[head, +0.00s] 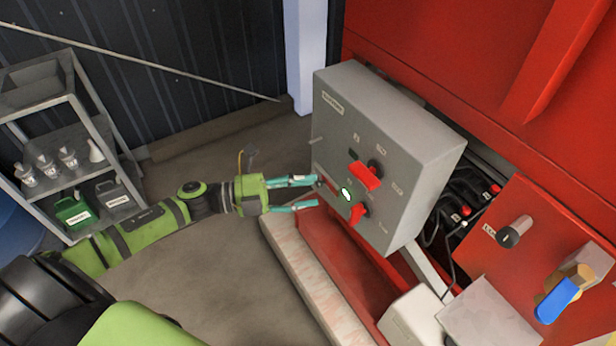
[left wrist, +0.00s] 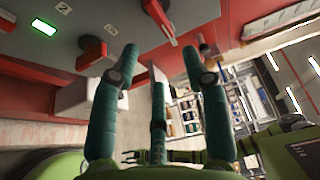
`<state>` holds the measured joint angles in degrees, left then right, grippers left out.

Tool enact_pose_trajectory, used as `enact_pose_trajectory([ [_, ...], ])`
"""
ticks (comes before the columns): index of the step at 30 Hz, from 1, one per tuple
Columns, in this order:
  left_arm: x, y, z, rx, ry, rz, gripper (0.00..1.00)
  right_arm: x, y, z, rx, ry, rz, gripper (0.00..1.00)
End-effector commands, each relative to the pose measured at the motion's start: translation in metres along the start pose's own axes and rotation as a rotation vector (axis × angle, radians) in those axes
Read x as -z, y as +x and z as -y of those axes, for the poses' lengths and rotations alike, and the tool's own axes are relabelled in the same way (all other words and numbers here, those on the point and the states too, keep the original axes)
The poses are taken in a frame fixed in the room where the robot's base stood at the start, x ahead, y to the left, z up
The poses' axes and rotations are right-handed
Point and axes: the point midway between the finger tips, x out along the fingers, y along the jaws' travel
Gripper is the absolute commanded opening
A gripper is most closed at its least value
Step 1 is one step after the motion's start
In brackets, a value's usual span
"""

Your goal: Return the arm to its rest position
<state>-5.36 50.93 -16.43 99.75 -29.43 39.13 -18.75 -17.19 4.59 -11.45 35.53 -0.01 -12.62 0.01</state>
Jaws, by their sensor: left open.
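My left arm (head: 150,222) reaches in from the left in the head view. Its gripper (head: 316,192) is open, with its teal fingers apart beside the left edge of the grey control box (head: 335,135). Nothing shows between the fingers. The box carries red switch handles (head: 366,177) and a lit green lamp (head: 346,194). In the left wrist view the open fingers (left wrist: 160,70) stand below the box face (left wrist: 100,15), with the lamp (left wrist: 44,27) and a red handle (left wrist: 91,53) at upper left. I cannot tell whether a finger touches the box. My right gripper is not in the head view.
A grey shelf (head: 85,150) with bottles and a green can (head: 72,213) stands at left. A red panel (head: 540,235) with a blue-handled valve (head: 558,298) and a white box (head: 412,318) are at lower right. Grey floor (head: 235,280) lies open below the arm.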

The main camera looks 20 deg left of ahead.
Motion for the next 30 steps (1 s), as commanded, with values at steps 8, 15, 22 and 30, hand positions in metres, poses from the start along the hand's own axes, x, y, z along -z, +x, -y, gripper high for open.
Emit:
enact_pose_trajectory([
  [8,-0.004,-0.001,-0.005,-0.002,-0.020,0.021,0.46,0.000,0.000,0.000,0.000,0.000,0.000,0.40],
  [15,-0.052,-0.025,-0.091,-0.035,-0.315,0.337,0.46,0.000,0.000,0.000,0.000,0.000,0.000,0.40],
  [22,-0.059,-0.080,-0.225,-0.114,-0.708,0.726,0.46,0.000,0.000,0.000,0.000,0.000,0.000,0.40],
  [30,0.014,-0.143,-0.363,-0.249,-1.110,1.097,0.46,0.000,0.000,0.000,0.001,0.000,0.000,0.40],
])
